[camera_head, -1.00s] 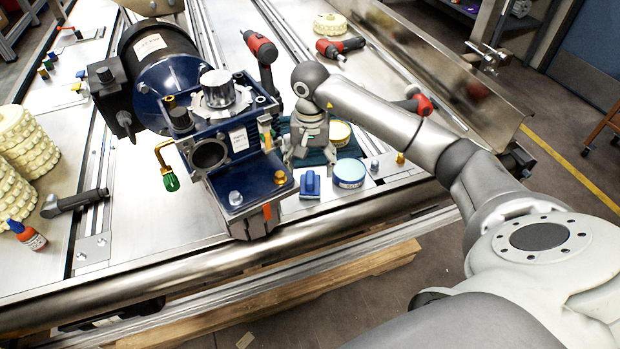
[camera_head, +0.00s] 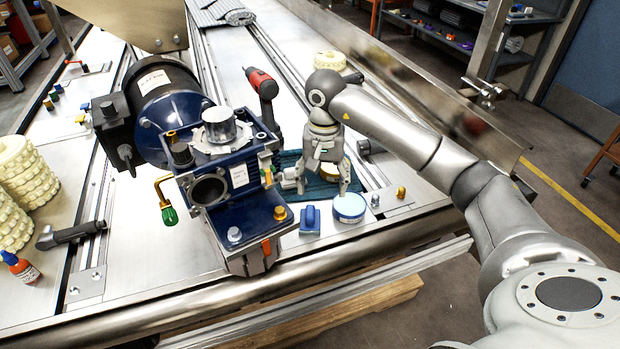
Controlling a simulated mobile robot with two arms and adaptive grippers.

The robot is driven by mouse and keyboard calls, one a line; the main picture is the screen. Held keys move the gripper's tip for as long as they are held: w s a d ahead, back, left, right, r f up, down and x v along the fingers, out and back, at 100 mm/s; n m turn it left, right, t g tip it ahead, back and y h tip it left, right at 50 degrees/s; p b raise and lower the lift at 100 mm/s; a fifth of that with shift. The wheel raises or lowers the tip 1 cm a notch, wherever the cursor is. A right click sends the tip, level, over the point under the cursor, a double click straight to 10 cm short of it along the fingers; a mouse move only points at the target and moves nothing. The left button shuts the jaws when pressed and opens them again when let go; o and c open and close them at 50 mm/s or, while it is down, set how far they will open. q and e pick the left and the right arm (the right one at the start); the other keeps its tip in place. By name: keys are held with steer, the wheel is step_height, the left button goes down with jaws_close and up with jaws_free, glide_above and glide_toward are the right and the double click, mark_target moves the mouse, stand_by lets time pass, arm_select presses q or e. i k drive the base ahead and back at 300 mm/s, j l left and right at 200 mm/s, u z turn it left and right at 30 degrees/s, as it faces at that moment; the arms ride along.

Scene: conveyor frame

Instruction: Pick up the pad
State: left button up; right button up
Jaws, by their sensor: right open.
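A dark teal, flat pad (camera_head: 325,191) lies on the metal conveyor top, to the right of the blue gearbox. My right gripper (camera_head: 322,188) is over the pad, pointing down, with its fingers spread and nothing seen between them. The gripper hides part of the pad. I cannot tell whether the fingertips touch it. A small blue block with a raised grip (camera_head: 310,221) stands in front of the pad. My left gripper is not in view.
A round blue-and-white tin (camera_head: 349,208) stands just in front of the pad, with small metal and brass fittings to its right. The gearbox with its motor (camera_head: 225,180) stands close on the left, a red-and-black tool (camera_head: 262,83) behind. The conveyor's front rail (camera_head: 200,286) is nearest.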

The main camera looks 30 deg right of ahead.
mark_target(288, 182)
steer(key=z, duration=0.85)
